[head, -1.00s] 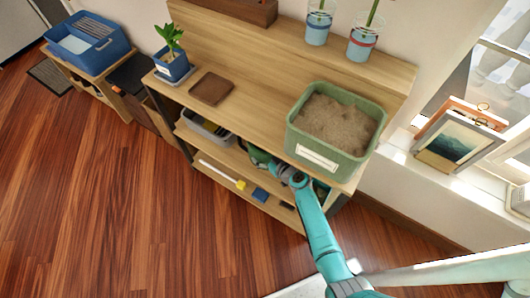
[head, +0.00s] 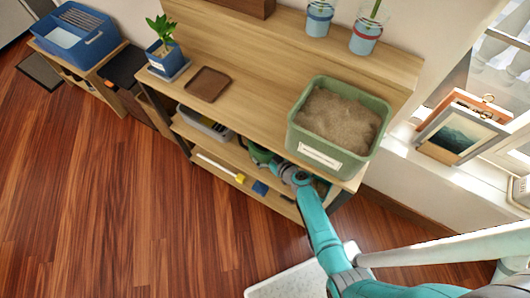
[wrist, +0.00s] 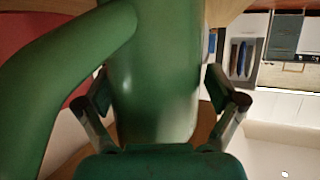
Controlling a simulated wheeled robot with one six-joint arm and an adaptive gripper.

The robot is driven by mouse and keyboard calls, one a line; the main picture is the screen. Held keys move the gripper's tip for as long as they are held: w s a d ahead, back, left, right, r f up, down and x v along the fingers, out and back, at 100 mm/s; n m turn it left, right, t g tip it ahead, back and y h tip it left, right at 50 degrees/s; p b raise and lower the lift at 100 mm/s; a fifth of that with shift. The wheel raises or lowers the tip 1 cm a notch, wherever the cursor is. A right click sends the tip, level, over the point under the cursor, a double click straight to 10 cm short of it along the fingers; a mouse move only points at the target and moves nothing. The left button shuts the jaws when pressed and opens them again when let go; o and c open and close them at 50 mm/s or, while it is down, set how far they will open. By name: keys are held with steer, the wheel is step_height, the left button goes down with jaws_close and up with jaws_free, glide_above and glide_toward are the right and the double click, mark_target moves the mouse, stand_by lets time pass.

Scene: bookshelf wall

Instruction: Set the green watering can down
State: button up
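The green watering can (wrist: 155,75) fills the middle of the wrist view, with a thick curved green part (wrist: 60,75) sweeping to the left. The fingers of my gripper (wrist: 158,98) lie against both sides of it, shut on it. In the head view, a bit of the green can (head: 259,152) shows in the shelf opening under the wooden top, at the end of my arm. My fingers and most of the can are hidden there by the shelf top and my arm. I cannot tell whether the can touches the shelf board.
A green bin of soil (head: 340,118) stands on the top right above my arm. A brown tray (head: 208,84) and potted plant (head: 165,50) stand left on the top. A grey bin (head: 205,124), a yellow item (head: 240,178) and a blue item (head: 260,188) are on the shelves.

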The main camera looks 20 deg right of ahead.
mark_target(272, 156)
stand_by(0.3)
steer(key=v, duration=0.7)
steer(key=shift+s+r, duration=0.2)
steer(key=shift+s, duration=0.05)
stand_by(0.5)
